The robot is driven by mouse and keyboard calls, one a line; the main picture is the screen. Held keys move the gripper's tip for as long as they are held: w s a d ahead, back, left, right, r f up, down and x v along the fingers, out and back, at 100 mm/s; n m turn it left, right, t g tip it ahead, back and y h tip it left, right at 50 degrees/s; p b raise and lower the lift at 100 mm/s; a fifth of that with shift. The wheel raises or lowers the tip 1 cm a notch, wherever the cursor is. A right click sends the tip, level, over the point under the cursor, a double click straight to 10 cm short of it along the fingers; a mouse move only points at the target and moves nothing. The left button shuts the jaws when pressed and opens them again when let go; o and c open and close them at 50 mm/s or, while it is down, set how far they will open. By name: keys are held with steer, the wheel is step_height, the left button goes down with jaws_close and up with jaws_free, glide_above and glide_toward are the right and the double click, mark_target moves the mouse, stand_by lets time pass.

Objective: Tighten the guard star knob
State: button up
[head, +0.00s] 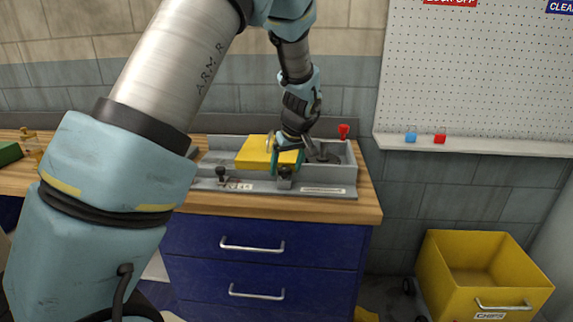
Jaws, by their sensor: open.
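A grey machine bed (327,189) sits on the wooden bench top, with a yellow guard (254,151) lying across its middle. My gripper (287,166) reaches down at the right end of the guard; it is open. A dark knob (285,173) shows at the front of the bed, right by my fingertips; whether they touch it is too small to tell. Another dark knob (221,173) stands at the front left of the bed, apart from my gripper. I cannot make out star lobes on either. My wrist and gripper hide part of the guard's right end.
A red knob or handle (344,131) stands at the back right of the bed. Blue drawers (262,263) lie under the bench top. A yellow chip cart (487,280) stands on the floor at right. A pegboard ledge (490,146) holds small blue and red items.

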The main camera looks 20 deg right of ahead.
jaws_close()
stand_by(0.7)
